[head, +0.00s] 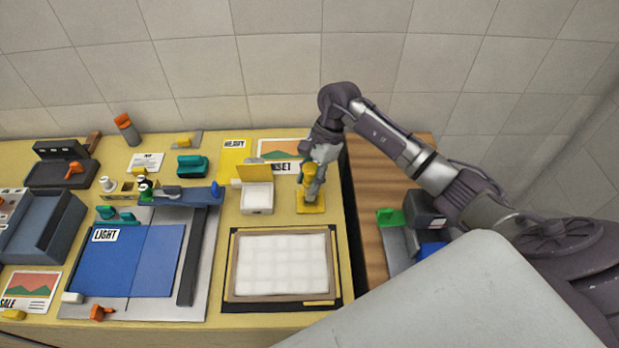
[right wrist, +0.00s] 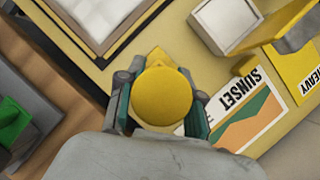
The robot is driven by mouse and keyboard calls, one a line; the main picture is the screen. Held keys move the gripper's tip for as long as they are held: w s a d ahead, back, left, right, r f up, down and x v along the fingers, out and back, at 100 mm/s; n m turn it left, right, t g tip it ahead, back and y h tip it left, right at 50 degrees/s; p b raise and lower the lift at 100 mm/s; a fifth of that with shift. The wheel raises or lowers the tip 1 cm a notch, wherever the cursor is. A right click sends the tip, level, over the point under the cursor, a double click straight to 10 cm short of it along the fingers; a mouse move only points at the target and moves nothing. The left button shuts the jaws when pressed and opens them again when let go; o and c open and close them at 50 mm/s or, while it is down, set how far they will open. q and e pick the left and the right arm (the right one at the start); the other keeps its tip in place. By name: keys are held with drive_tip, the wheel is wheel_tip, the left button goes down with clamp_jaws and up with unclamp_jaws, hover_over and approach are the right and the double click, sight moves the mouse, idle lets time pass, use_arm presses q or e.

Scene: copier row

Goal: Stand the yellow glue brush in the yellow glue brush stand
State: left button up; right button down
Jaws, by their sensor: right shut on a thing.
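The yellow glue brush (head: 308,176) is upright in my right gripper (head: 314,184), whose fingers close on it from both sides. In the right wrist view the brush's round yellow end (right wrist: 162,96) sits between the fingers of the gripper (right wrist: 160,100) and hides what is below. The yellow glue brush stand (head: 311,208), with a flat square base, is on the table directly beneath the brush. A corner of it (right wrist: 158,56) shows past the brush in the wrist view. I cannot tell whether the brush's lower end is inside the stand. My left gripper is not in view.
A white box with a raised yellow lid (head: 257,197) stands just left of the stand. A framed white screen (head: 282,264) lies in front. The SUNSET poster (head: 285,149) lies behind. A wooden surface (head: 372,215) lies right, past a dark gap.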

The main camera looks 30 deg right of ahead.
drive_tip(key=shift+f+b, duration=0.3)
drive_tip(key=shift+b, duration=0.15)
idle(0.6)
drive_tip(key=c, duration=0.7)
unclamp_jaws()
drive_tip(key=v, duration=1.2)
